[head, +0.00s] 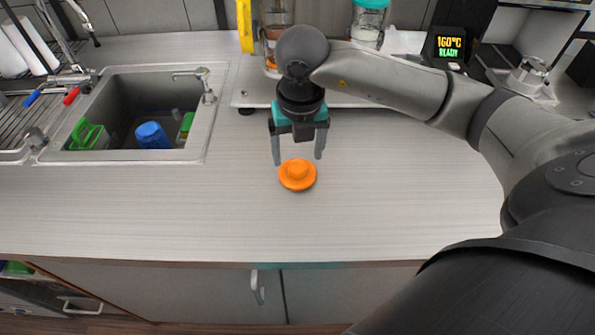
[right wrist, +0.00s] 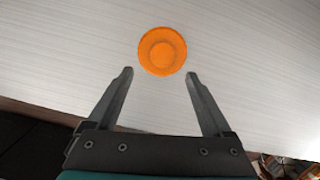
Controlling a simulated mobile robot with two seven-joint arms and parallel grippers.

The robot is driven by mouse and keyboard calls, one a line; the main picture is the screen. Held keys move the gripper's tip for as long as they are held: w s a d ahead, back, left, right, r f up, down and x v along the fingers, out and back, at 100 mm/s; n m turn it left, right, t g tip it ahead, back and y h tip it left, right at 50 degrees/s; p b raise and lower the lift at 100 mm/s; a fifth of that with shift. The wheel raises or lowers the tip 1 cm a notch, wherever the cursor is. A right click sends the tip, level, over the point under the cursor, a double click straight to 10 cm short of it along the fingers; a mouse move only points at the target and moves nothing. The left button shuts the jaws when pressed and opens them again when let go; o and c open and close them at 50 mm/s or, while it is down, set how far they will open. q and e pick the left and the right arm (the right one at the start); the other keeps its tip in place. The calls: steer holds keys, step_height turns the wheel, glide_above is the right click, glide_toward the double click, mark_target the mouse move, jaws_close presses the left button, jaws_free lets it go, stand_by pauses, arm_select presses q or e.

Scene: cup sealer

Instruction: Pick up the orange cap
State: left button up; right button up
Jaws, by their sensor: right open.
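The orange cap (head: 297,174) lies on the light counter (head: 400,190), a round disc with a raised knob in its middle. It also shows whole in the right wrist view (right wrist: 162,51), just beyond the fingertips and roughly centred between their lines. My right gripper (head: 298,160) is open and empty, pointing down above and slightly behind the cap in the head view. Its two fingers show apart in the right wrist view (right wrist: 160,73). I see no contact between fingers and cap. My left gripper is not in view.
A sink (head: 140,118) with a blue cup (head: 152,135) and green items is at the left. A machine with a display reading 160°C READY (head: 449,45) and a teal-lidded jar (head: 369,22) stand at the back. The counter around the cap is clear.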

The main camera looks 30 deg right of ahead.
mark_target(297, 165)
steer(key=shift+w+f, duration=0.15)
steer(key=shift+f, duration=0.15)
steer(key=f, duration=0.2)
steer(key=w+d+f, duration=0.1)
steer(key=shift+f, duration=0.2)
steer(key=shift+w+f, duration=0.15)
steer(key=shift+f, duration=0.4)
steer(key=shift+c, duration=0.4)
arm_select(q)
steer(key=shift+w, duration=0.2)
arm_select(e)
jaws_close()
steer(key=shift+r, duration=0.1)
